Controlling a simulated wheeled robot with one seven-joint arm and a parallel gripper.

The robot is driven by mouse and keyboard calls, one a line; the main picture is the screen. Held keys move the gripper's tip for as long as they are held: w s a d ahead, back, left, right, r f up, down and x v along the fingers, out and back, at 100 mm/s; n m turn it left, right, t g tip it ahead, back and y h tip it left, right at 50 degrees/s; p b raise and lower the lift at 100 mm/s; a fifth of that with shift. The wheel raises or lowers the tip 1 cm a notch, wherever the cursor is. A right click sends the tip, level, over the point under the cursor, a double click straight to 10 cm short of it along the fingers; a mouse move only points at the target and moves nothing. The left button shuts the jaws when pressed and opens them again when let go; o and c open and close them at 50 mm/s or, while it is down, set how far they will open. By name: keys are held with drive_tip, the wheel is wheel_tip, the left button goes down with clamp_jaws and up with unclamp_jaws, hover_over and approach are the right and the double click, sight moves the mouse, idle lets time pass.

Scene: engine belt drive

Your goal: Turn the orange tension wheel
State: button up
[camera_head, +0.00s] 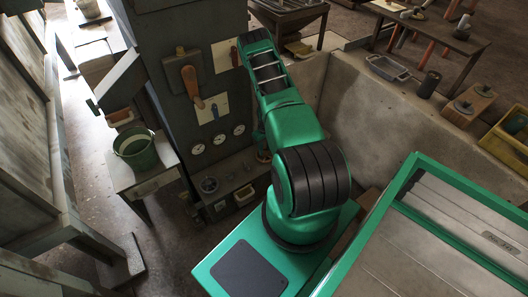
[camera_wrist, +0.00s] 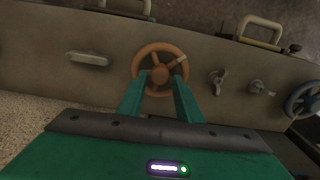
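The orange tension wheel (camera_wrist: 159,73) is a spoked ring with a hub, mounted on a grey-brown panel in the wrist view. A paler knob or mark sits on its upper right rim. My gripper (camera_wrist: 161,80) is in front of the wheel, with its two green fingers apart, one on each side of the hub over the lower half of the ring. Nothing shows held between them. I cannot tell whether the fingertips touch the wheel. In the head view my green arm hides most of the wheel and the gripper.
In the wrist view a dark handwheel (camera_wrist: 303,99), a small lever knob (camera_wrist: 217,78) and a pale handle (camera_wrist: 86,58) are on the panel. In the head view a machine cabinet (camera_head: 160,45) with gauges stands beside my arm, and a green bucket (camera_head: 136,149) is at left.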

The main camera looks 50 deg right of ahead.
drive_tip(key=shift+f, duration=0.65)
drive_tip(key=c, duration=0.8)
drive_tip(key=shift+o, duration=0.2)
drive_tip(key=shift+m, duration=0.3)
